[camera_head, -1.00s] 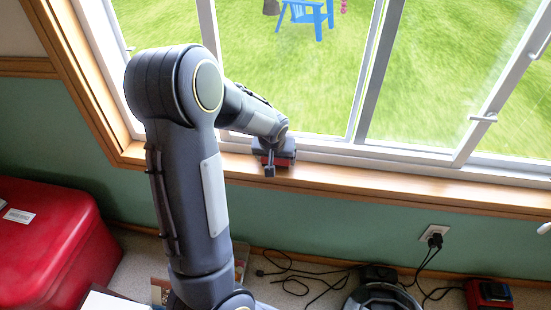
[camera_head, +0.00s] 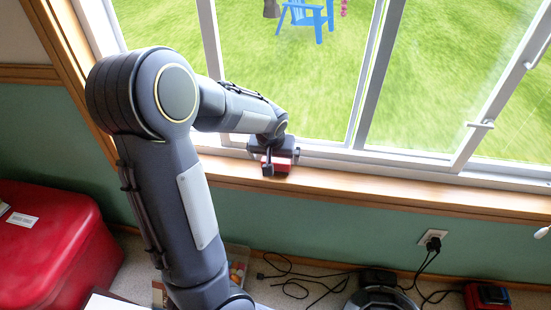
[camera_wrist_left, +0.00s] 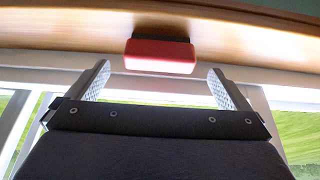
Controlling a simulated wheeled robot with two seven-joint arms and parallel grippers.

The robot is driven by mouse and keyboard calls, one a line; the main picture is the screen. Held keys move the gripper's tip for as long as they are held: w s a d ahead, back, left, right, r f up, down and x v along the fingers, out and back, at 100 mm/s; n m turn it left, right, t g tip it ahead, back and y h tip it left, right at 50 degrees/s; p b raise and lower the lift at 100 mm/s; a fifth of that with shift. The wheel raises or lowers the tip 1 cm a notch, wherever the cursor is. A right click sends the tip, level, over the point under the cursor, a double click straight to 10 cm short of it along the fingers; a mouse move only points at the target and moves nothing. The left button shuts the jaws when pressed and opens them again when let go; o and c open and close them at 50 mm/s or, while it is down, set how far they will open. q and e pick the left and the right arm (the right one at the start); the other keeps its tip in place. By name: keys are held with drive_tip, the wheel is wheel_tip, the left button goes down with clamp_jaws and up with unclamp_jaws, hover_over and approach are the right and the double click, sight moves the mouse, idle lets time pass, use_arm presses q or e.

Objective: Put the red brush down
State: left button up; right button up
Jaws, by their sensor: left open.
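The red brush (camera_wrist_left: 160,56) rests on the wooden window sill, its red block and dark side showing in the left wrist view. My left gripper (camera_wrist_left: 158,80) is open, with one finger to each side of the brush and clear gaps between; the brush lies just beyond the fingertips. My right gripper is not in view.
The wooden sill (camera_head: 400,195) runs clear to the right. A sliding window (camera_head: 290,80) stands behind it. A red chest (camera_head: 50,245) is at the lower left. Cables (camera_head: 300,275), an outlet (camera_head: 432,238) and a red-and-black device (camera_head: 487,296) are along the wall at lower right.

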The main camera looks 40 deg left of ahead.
use_arm(q)
drive_tip(key=p+v, duration=0.1)
drive_tip(key=v, duration=0.5)
drive_tip(key=s+d+r+m+h, duration=0.2)
drive_tip(key=s+d+h, duration=0.1)
drive_tip(key=s+d, duration=0.5)
drive_tip(key=s+d+r+m+t+h, duration=0.1)
drive_tip(key=s+d+r+m+h, duration=0.1)
drive_tip(key=s+d, duration=0.6)
drive_tip(key=s+h, duration=0.1)
drive_tip(key=s, duration=0.2)
drive_tip(key=shift+s+d+r+t, duration=0.2)
drive_tip(key=shift+d+r+t, duration=0.1)
drive_tip(key=shift+d+r, duration=0.05)
